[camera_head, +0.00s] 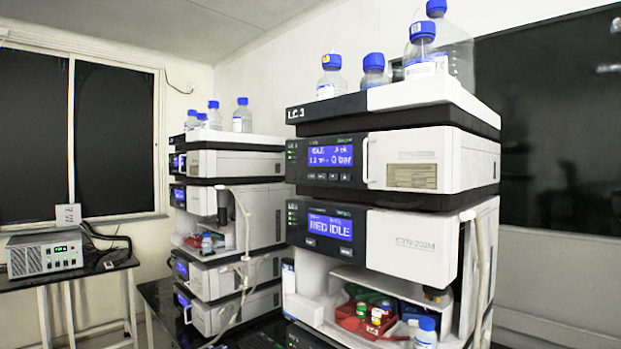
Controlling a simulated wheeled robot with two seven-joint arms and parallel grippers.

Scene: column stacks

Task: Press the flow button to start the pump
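The near instrument stack (395,140), marked LC 3, stands at centre right. Its upper module has a lit blue display (331,156) that reads IDLE and 0 bar. A row of small dark buttons (334,177) sits just under this display. Their labels are too small to read, so I cannot tell which one is the flow button. The module below has another blue display (330,227) ending in IDLE, with small buttons near it. Green indicator lights show left of both displays. Neither of my grippers is in view.
Blue-capped bottles (421,50) stand on the near stack. An open bay below holds a red tray (352,321) of small vials. A second stack (233,165) stands behind left. A grey box (44,254) sits on a side table at far left. Tubing hangs between the stacks.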

